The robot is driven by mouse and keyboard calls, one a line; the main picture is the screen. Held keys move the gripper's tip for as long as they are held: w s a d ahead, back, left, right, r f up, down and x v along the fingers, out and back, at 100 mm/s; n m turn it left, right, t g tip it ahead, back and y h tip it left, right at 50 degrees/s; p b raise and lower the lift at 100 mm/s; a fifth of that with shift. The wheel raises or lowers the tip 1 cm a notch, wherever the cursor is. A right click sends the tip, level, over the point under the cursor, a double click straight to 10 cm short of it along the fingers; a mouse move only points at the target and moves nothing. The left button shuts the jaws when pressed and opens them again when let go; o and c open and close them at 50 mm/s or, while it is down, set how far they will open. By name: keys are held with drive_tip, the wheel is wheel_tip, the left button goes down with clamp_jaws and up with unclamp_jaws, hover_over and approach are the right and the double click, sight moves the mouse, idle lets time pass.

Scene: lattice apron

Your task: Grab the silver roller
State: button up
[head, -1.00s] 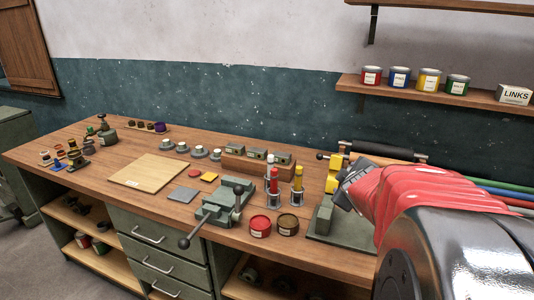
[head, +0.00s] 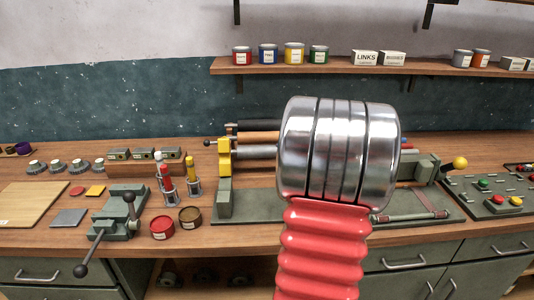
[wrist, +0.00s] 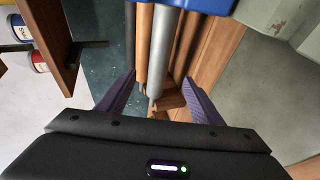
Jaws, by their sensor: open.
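The silver roller (head: 257,152) runs from a yellow block (head: 225,158) on the bench machine to the right, where my arm hides the rest of it. In the wrist view the silver roller (wrist: 168,40) runs from the top centre down into the gap between my fingers. My gripper (wrist: 160,103) is open, with one dark purple finger on each side. No finger visibly touches the roller, and I cannot tell how far beyond the fingertips it lies. My arm hides the gripper in the head view.
A brown roller (head: 262,137) and a black roller (head: 258,126) lie behind the silver one. A vise (head: 118,212) and red and brown tins stand left on the bench. A shelf (head: 340,67) with cans hangs above. A control panel (head: 490,195) is right.

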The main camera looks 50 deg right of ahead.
sight(270, 153)
drive_tip(key=shift+w, duration=0.1)
drive_tip(key=shift+x, duration=4.25)
drive_tip(key=shift+d, duration=0.1)
drive_tip(key=shift+x, duration=2.55)
drive_tip(key=shift+d, duration=0.1)
drive_tip(key=shift+c, duration=0.5)
clamp_jaws()
drive_tip(key=shift+r, duration=0.1)
